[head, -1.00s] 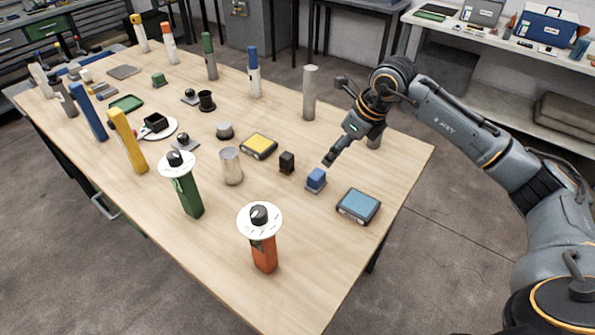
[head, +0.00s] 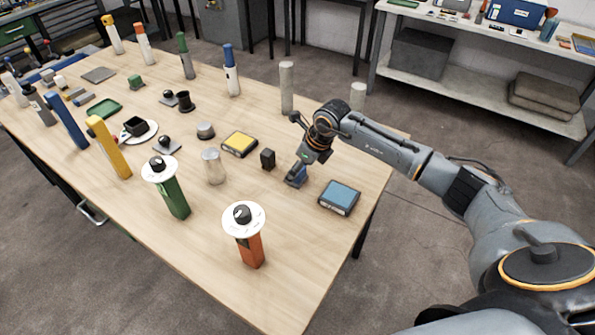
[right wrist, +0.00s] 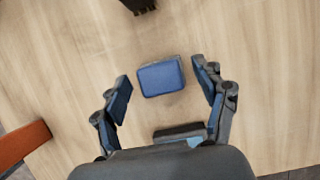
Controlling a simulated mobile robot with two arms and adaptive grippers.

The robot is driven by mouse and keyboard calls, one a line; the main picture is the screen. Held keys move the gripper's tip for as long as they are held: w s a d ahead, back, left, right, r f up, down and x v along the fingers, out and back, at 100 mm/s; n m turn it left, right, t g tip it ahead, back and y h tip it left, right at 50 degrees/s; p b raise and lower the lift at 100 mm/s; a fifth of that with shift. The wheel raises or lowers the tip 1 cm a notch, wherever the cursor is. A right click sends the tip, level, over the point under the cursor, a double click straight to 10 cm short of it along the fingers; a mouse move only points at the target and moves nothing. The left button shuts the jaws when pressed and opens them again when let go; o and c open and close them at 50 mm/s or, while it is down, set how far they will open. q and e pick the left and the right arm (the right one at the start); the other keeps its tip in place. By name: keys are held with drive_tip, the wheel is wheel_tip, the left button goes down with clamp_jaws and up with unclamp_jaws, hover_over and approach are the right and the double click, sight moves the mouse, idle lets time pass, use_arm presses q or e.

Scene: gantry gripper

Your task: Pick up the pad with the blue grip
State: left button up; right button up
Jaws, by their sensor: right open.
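The pad with the blue grip (head: 292,182) is a small blue block on the wooden table, partly hidden by my gripper in the head view. In the right wrist view its blue top (right wrist: 161,78) lies flat between and slightly beyond the fingertips. My right gripper (head: 298,172) is low over it. In the right wrist view the two fingers of this gripper (right wrist: 164,82) are spread, one on each side of the blue grip with a gap on both sides. It holds nothing. My left gripper is not in view.
A small black block (head: 267,159) stands just left of the pad, and a blue-topped box (head: 340,196) lies to its right. A metal cylinder (head: 213,167), a yellow-topped box (head: 240,144) and an orange post with a white dial (head: 247,240) are nearby. The table's right edge is close.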

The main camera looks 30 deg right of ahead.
drive_tip(key=shift+w+a+f, duration=0.1)
drive_tip(key=shift+w+f, duration=0.15)
drive_tip(key=shift+f, duration=0.25)
drive_tip(key=shift+s, duration=0.1)
drive_tip(key=c, duration=1.2)
drive_tip(key=shift+r, duration=0.1)
drive_tip(key=shift+c, duration=0.2)
